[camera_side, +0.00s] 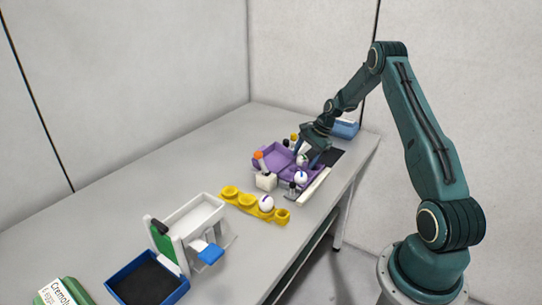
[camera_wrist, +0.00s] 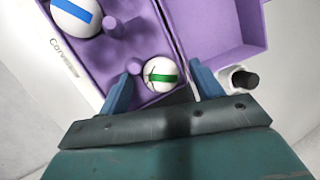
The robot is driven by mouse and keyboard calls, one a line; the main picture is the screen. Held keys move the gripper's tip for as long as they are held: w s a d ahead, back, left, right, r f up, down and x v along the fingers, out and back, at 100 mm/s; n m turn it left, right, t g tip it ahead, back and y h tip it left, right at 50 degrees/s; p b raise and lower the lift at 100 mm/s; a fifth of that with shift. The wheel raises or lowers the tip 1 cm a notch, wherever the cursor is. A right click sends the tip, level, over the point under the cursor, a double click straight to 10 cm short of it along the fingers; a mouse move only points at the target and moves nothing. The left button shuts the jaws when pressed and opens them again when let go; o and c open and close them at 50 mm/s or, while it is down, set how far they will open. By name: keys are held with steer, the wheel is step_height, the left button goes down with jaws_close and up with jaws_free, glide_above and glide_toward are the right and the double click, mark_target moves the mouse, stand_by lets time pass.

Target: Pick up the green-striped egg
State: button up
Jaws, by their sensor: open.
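The green-striped egg (camera_wrist: 160,74) is white with a green stripe and sits in the purple egg carton (camera_wrist: 128,50). In the wrist view it lies between the two blue fingers of my gripper (camera_wrist: 164,88). The fingers are open, with a gap visible on each side of the egg. In the side view my gripper (camera_side: 313,154) is low over the carton (camera_side: 272,153), and a white egg (camera_side: 303,160) shows near the fingers; its stripe is too small to make out there.
A blue-striped egg (camera_wrist: 76,14) sits in the same carton, also visible in the side view (camera_side: 301,177). A yellow holder (camera_side: 247,202) with a white egg (camera_side: 266,203) stands nearer the camera. A white-and-green device (camera_side: 193,222) and a blue tray (camera_side: 122,276) stand at front left. The table's left side is clear.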

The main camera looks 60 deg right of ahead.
mark_target(305, 156)
steer(key=c, duration=0.8)
steer(key=shift+o, duration=0.2)
steer(key=shift+r, duration=0.15)
step_height(305, 156, up, 20)
stand_by(0.4)
stand_by(0.6)
